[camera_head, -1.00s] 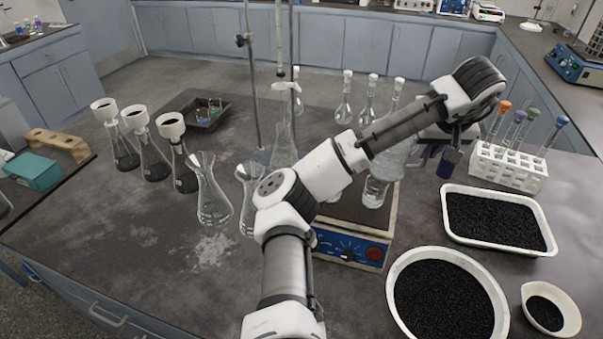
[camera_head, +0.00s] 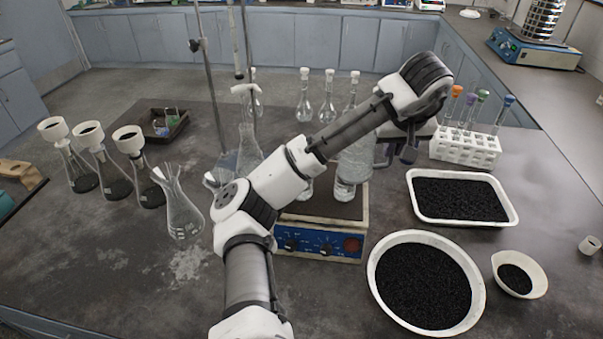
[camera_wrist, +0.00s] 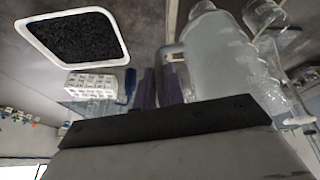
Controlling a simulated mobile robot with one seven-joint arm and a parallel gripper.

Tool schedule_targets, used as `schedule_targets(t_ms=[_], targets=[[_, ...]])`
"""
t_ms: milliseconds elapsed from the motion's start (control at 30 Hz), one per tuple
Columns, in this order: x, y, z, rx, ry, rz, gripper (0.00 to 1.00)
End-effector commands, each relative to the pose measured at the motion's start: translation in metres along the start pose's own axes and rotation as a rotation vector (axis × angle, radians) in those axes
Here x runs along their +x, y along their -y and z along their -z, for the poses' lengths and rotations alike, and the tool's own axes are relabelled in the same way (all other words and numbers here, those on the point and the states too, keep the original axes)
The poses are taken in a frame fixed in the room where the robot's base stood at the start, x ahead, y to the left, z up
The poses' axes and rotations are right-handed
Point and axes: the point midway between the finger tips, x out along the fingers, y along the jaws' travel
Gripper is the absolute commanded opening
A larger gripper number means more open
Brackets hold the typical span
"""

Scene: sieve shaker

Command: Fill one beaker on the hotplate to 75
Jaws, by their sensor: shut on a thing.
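The blue-fronted hotplate (camera_head: 318,246) stands mid-bench, partly behind my arm. A clear glass beaker (camera_head: 345,190) is on its right side; another beaker (camera_head: 306,190) shows partly behind my arm. My gripper (camera_head: 384,155), with purple fingers (camera_wrist: 160,88), is shut on the handle of a large translucent jug (camera_head: 357,158). The jug fills the upper right of the wrist view (camera_wrist: 215,55). It overlaps the right beaker in the head view, and I cannot tell the gap or its tilt. Glass beakers (camera_wrist: 263,14) show beside the jug in the wrist view. Fill levels are unclear.
Right of the hotplate are a test-tube rack (camera_head: 466,150), a white tray of black grains (camera_head: 413,205), a round bowl (camera_head: 372,270) and a small bowl (camera_head: 540,282). Flasks (camera_head: 182,215) stand left, volumetric flasks (camera_head: 328,108) behind. A stand rod (camera_head: 210,75) rises behind my arm.

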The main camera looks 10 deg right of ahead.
Motion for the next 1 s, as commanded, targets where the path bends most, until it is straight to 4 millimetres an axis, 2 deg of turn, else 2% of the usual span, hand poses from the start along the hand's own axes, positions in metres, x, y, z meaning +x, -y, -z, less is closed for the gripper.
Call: schedule_targets(t_ms=[600, 1000], targets=[[-0.026, 0.026, 0.017, -0.116, 0.058, -0.273, 0.0], [-0.035, 0.049, 0.026, -0.192, 0.098, -0.453, 0.0]])
